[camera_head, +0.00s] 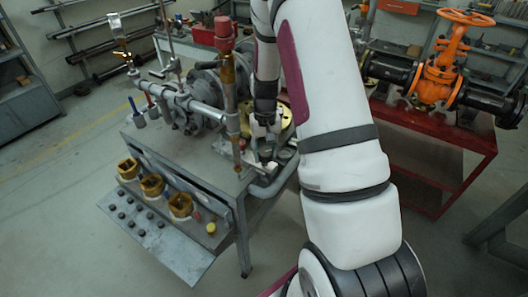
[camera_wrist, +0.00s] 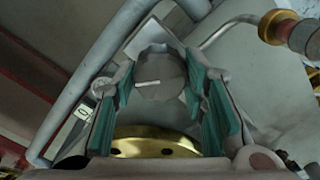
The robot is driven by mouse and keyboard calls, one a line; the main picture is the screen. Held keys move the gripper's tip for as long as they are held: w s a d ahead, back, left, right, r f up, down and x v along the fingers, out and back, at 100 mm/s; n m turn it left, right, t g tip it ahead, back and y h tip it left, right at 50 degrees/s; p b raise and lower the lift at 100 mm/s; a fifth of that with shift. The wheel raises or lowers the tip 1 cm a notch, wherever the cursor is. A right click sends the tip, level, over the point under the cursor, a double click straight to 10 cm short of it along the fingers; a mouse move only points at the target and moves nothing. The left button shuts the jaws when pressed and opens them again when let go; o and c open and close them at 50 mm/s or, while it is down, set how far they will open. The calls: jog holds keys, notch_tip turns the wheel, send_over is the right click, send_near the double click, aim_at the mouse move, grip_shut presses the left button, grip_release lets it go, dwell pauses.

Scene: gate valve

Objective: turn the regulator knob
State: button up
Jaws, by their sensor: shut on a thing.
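The regulator knob (camera_wrist: 160,82) is a grey, faceted round knob with a white line across its face, in the upper middle of the wrist view. My gripper (camera_wrist: 161,92) has its teal-padded fingers on the left and right of the knob, shut on it. The white line lies nearly level, slightly tilted. In the head view my gripper (camera_head: 264,128) points down at the right side of the grey valve bench, beside my white arm. The knob cannot be made out clearly there.
A brass flange (camera_wrist: 155,147) lies close below the knob. Grey pipes run close by, and a brass fitting (camera_wrist: 277,27) is at upper right. The bench (camera_head: 165,150) carries a red-capped upright pipe (camera_head: 227,60). An orange valve (camera_head: 440,70) stands on a red table at right.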

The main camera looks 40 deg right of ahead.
aim_at(265, 152)
jog(key=m+b, duration=0.1)
jog(key=m, duration=0.5)
jog(key=shift+m, duration=0.3)
dwell(0.5)
jog(key=o, duration=1.2)
jog(key=shift+c, duration=0.2)
notch_tip(265, 152, up, 12)
